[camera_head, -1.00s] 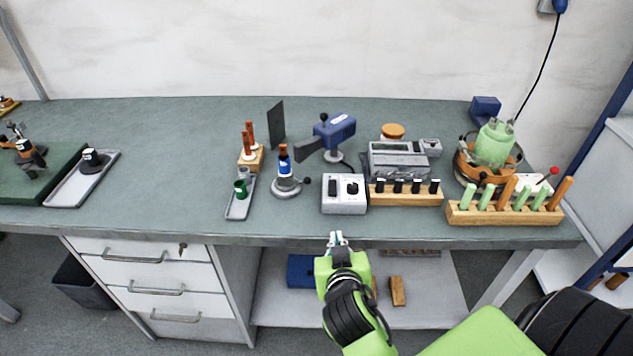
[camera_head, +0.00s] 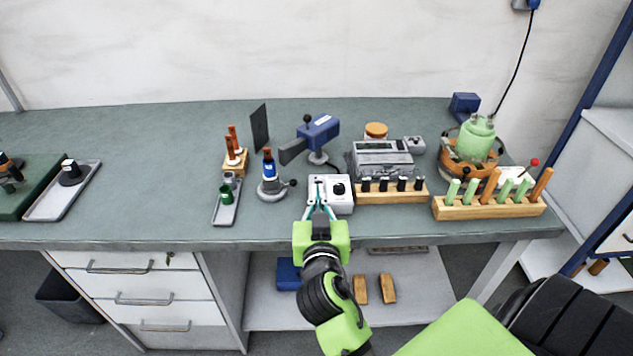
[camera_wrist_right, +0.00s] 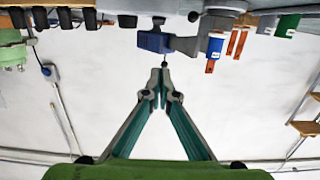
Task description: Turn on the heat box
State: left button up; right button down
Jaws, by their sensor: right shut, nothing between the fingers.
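The heat box seems to be the small white-grey box (camera_head: 341,198) with a black knob near the bench's front edge in the head view. My right gripper (camera_head: 319,188) reaches over the front edge to the left part of the box's top, left of the knob. Its fingertips overlap the box in the picture; I cannot tell whether they touch it. In the right wrist view the fingertips (camera_wrist_right: 161,82) meet, shut with nothing between them. The box's left front is partly hidden by the fingers. My left gripper is not in view.
A wooden rack with black-handled tools (camera_head: 392,197) stands right of the box. A blue bottle on a round stand (camera_head: 271,186) is to its left. A blue hot-air tool (camera_head: 318,133) stands behind.

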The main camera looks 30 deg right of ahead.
jog(key=p+x, duration=0.2)
jog(key=x, duration=0.7)
jog(key=shift+s+r, duration=0.1)
jog(key=shift+r, duration=0.1)
jog(key=f, duration=0.3)
jog(key=shift+w+d, duration=0.2)
jog(key=shift+w+f, duration=0.1)
jog(key=shift+f, duration=0.6)
